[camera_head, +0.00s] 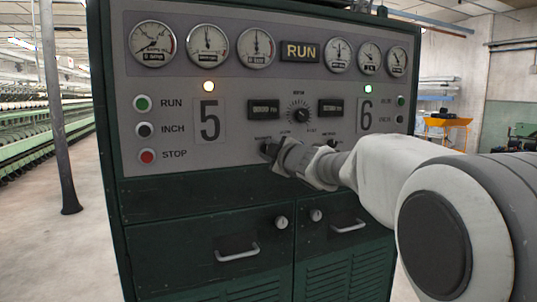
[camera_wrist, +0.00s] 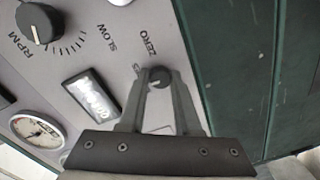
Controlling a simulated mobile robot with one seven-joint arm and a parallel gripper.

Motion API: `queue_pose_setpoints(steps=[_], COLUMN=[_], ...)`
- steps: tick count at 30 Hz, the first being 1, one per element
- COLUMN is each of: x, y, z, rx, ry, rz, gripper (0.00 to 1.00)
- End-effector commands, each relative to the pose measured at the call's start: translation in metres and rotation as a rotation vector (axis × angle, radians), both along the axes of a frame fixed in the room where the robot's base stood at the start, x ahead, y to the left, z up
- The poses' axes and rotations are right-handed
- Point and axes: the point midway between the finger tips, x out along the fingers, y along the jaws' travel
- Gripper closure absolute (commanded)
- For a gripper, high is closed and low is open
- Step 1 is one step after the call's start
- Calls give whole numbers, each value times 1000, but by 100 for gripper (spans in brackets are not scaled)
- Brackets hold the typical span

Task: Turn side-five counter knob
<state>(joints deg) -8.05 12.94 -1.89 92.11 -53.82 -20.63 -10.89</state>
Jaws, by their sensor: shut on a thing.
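The side-five counter knob (camera_head: 267,148) is a small dark knob on the grey control panel, below the left counter window (camera_head: 264,109) and right of the large "5". In the wrist view the knob (camera_wrist: 159,82) sits between my two fingers, beside the word "ZERO". My gripper (camera_wrist: 159,75) is shut on it, with a finger on each side. In the head view my gripper (camera_head: 274,153) reaches in from the right, and its fingers partly cover the knob.
The RPM dial (camera_head: 298,114) is close above right; it also shows in the wrist view (camera_wrist: 38,24). Another dark knob (camera_head: 332,143) is just above my wrist. Run, inch and stop buttons (camera_head: 146,130) are at left. Drawer handles (camera_head: 238,253) protrude below.

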Motion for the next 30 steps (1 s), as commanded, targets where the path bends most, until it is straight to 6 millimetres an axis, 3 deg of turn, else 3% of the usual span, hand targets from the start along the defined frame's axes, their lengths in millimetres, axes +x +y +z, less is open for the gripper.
queue_pose_setpoints(steps=[16, 17, 21, 30], x=[0, 0, 0, 0], y=[0, 0, 0, 0], z=[-1, -1, -1, 0], rx=[-25, -25, -24, -23], ry=[-9, -9, -9, -9], rz=[1, 1, 1, 0], gripper=[100, 66, 41, 38])
